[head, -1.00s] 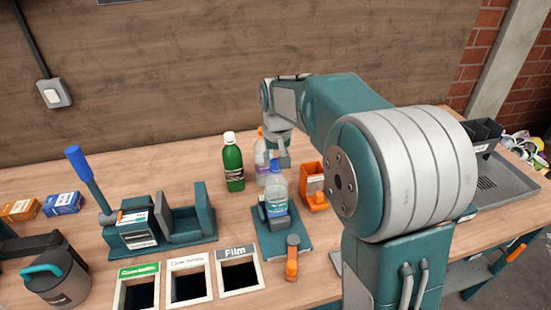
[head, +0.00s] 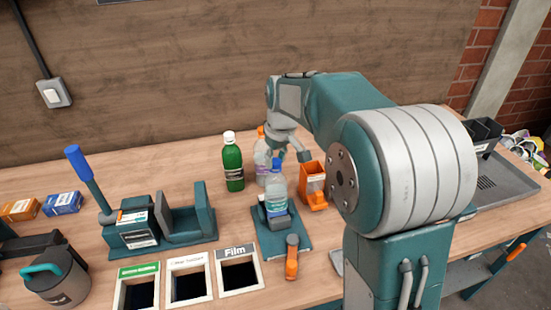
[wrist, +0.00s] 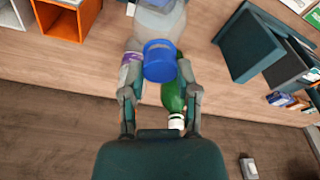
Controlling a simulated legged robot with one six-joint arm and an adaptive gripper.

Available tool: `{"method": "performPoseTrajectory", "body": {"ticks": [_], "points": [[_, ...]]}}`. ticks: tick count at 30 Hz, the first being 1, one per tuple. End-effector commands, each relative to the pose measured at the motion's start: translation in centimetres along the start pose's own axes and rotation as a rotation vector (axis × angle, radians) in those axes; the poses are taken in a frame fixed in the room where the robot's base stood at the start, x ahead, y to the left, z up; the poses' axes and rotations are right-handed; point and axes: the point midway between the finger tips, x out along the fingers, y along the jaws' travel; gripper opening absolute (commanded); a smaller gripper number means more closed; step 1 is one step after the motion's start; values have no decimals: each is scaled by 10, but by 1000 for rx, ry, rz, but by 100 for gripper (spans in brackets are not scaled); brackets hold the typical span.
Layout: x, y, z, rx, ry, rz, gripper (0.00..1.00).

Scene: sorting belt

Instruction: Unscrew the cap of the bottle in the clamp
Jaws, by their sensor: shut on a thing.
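A clear bottle with a pale blue label (head: 276,187) stands upright in the teal clamp (head: 292,243). Its translucent shoulder also shows at the top of the wrist view (wrist: 165,15). My gripper (head: 285,152) is at the top of this bottle, pointing down. In the wrist view my gripper (wrist: 162,72) is shut on the blue cap (wrist: 160,62), with one finger on each side.
A green bottle (head: 233,165) and a clear bottle with an orange cap (head: 261,160) stand just behind. An orange box (head: 313,180) is close on the right. A teal press (head: 180,222) and labelled bins (head: 238,268) are to the left and front.

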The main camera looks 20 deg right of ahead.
Motion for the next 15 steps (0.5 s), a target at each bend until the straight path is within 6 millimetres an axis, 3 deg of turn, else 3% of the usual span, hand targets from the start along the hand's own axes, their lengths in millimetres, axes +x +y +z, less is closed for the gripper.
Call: {"method": "performPoseTrajectory", "body": {"ticks": [7, 15], "points": [[3, 0, 1, -22, -6, -7, 0], [2, 0, 1, -283, -6, -47, 0]]}}
